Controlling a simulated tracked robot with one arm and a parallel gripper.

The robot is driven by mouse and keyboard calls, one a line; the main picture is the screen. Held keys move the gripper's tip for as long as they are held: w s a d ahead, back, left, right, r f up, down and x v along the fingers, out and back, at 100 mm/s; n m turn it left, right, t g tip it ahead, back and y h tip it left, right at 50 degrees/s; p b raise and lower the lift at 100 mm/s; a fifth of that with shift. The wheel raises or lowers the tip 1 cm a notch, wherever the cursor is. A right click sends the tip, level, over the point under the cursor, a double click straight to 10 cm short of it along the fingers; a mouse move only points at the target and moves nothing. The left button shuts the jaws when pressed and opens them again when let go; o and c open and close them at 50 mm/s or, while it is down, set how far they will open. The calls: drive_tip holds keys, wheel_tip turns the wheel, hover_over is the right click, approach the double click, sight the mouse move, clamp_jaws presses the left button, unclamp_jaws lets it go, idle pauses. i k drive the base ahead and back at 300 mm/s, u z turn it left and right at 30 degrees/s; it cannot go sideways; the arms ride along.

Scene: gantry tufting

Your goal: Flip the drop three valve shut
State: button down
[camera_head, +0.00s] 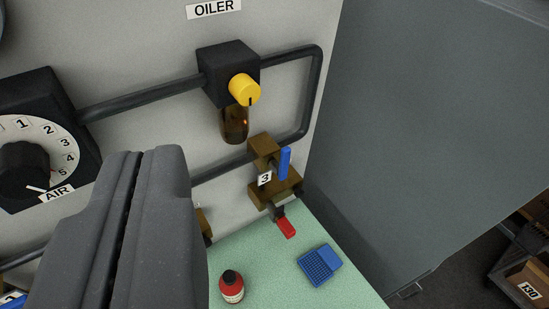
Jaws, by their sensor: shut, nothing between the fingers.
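The drop three valve (270,172) is a brass body marked with a "3" label, on the pipe near the right edge of the panel. Its blue lever (285,163) stands nearly upright. A red piece (286,228) on a fitting hangs below the valve. My gripper (158,152) fills the lower left of the view. Its two dark fingers are together with nothing between them. It appears left of the valve and apart from the lever. It hides part of the pipe and most of another brass fitting (204,224).
Above the valve is the oiler (230,75) with a yellow knob (244,89). The AIR dial (40,150) is at left. A green surface (265,250) below holds a red bottle (232,287) and a blue tray (319,264). A grey panel (410,130) stands at right.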

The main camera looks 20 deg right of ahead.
sight(280, 169)
drive_tip(key=u, duration=0.65)
drive_tip(key=k, duration=1.25)
drive_tip(key=z, duration=0.65)
drive_tip(key=i, duration=1.05)
drive_tip(key=u, duration=0.05)
